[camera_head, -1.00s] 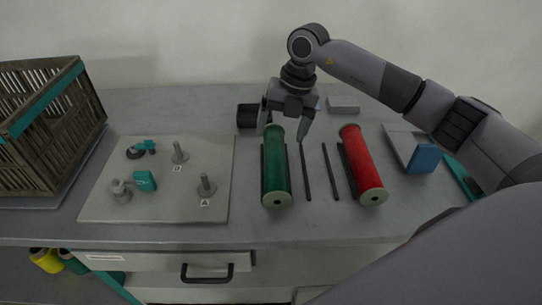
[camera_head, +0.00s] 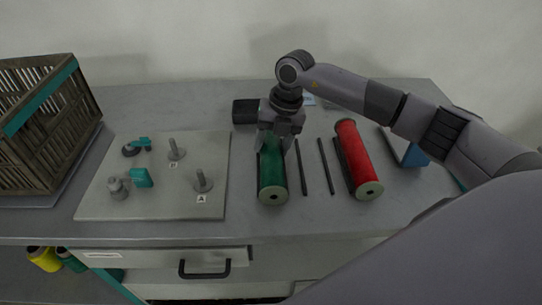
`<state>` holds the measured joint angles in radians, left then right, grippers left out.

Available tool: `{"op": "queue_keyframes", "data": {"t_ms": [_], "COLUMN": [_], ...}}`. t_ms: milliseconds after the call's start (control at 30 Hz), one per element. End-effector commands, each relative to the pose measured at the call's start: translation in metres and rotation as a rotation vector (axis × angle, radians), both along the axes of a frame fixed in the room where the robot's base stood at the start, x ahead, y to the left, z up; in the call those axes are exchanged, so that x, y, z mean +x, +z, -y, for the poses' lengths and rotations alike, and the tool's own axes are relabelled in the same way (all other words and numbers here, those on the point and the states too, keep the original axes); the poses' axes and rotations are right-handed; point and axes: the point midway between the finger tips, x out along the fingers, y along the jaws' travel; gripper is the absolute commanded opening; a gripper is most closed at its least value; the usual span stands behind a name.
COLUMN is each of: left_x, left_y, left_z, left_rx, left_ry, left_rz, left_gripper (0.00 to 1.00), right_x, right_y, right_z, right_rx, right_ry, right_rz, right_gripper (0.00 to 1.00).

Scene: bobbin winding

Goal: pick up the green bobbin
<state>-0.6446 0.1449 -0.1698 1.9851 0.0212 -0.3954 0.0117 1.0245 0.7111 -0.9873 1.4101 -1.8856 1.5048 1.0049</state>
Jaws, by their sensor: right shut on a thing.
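The green bobbin (camera_head: 272,177) lies lengthwise on the grey table, its pale end with a dark hole facing me. My right gripper (camera_head: 276,145) is above its far part, fingers pointing down on either side, shut on the bobbin. The far end of the bobbin is hidden by the gripper. The bobbin appears still at table level; I cannot tell whether it touches the table. My left gripper is not in view.
A red bobbin (camera_head: 359,160) lies to the right, with thin dark rails (camera_head: 326,166) between. A grey board (camera_head: 107,207) with pegs and teal parts is left. A slatted crate (camera_head: 35,125) stands far left.

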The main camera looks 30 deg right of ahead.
Motion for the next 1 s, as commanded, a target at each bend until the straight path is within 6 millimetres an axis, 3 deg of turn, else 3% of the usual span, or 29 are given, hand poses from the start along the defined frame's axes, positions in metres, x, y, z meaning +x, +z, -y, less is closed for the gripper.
{"op": "queue_keyframes", "data": {"t_ms": [267, 467, 1000], "left_x": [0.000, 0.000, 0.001], "left_y": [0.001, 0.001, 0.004], "left_z": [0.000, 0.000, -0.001], "left_rx": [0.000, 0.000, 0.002], "left_ry": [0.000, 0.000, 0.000], "left_rz": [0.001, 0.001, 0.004], "left_gripper": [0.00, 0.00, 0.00], "right_x": [0.001, 0.001, 0.001], "right_y": [0.005, 0.028, 0.155], "right_z": [0.000, 0.000, -0.001], "right_rx": [0.001, 0.002, 0.003], "right_ry": [0.000, 0.000, 0.002], "right_rz": [0.003, 0.005, 0.006], "right_gripper": [0.17, 0.17, 0.17]}}
